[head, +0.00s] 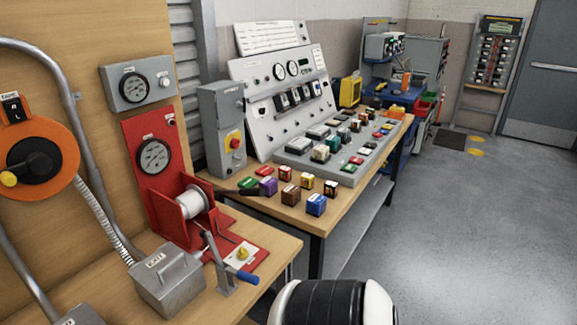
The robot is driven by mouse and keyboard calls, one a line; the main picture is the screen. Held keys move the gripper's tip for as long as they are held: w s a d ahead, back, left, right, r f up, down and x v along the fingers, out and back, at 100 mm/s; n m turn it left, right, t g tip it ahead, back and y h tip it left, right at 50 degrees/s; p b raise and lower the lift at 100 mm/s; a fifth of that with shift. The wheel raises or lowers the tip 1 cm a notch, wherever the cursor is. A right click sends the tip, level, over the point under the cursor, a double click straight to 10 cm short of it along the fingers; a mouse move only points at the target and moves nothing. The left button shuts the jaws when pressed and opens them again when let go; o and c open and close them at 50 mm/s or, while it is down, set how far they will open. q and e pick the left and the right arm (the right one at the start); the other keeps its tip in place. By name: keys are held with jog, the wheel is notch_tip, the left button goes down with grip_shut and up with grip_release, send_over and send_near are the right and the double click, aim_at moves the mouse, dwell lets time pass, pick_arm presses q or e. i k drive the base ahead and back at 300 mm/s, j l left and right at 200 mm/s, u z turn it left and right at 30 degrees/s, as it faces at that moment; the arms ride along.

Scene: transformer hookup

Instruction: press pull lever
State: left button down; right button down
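A pull lever with a blue grip (248,279) stands at the front right corner of the near wooden bench. Its grey metal arm (215,250) rises from a bracket beside a red winch unit with a white spool (192,202). The blue grip points right, close to the bench edge. Neither gripper shows in the head view. A black and white rounded part at the bottom centre looks like a link of my own arm; it is right of the lever and apart from it in the picture.
A yellow knob (242,254) is just behind the grip. A second bench (345,206) holds colored blocks and a control panel (290,85). Open grey floor (440,240) lies right.

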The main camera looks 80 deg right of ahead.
aim_at(244, 191)
jog(key=z, duration=1.4)
